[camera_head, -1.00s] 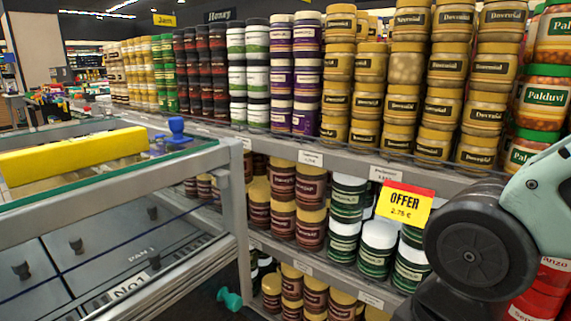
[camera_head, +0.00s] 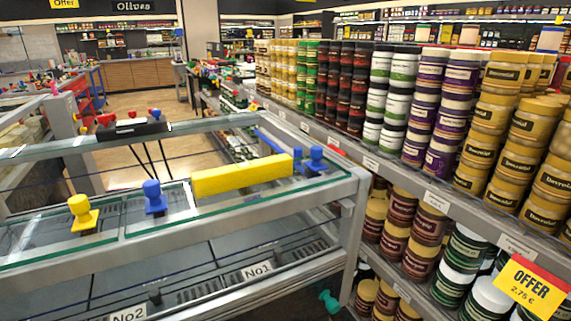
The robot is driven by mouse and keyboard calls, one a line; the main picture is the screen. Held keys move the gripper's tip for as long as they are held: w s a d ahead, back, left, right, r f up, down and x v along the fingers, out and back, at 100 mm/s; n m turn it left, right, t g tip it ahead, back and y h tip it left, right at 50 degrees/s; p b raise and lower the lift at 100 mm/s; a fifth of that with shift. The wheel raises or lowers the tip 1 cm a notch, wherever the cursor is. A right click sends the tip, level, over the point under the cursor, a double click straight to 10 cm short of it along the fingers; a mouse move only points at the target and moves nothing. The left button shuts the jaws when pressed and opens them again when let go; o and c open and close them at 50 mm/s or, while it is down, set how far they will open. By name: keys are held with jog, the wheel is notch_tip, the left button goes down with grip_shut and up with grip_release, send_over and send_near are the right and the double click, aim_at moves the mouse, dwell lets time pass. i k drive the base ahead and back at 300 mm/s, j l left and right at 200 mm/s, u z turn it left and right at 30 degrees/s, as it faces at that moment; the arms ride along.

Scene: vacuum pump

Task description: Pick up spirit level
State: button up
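The spirit level is most likely the long yellow bar (camera_head: 242,176). It lies on the glass top of a metal-framed counter (camera_head: 345,195), close to the edge nearest me, tilted slightly in the picture. Its long side face shows; no vial or marking can be made out. It stands apart from the blue knob-shaped piece on its left and close to the blue pieces at its right end. My gripper and arm are not in view.
On the glass stand a blue knob-shaped piece (camera_head: 154,198), a yellow one (camera_head: 83,214), another blue one (camera_head: 315,160) and a dark bar with red ends (camera_head: 132,128). Shelves of jars (camera_head: 437,110) line the right. A teal object (camera_head: 329,301) is low beside the counter.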

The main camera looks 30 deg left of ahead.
aim_at(212, 182)
jog(key=u, duration=1.35)
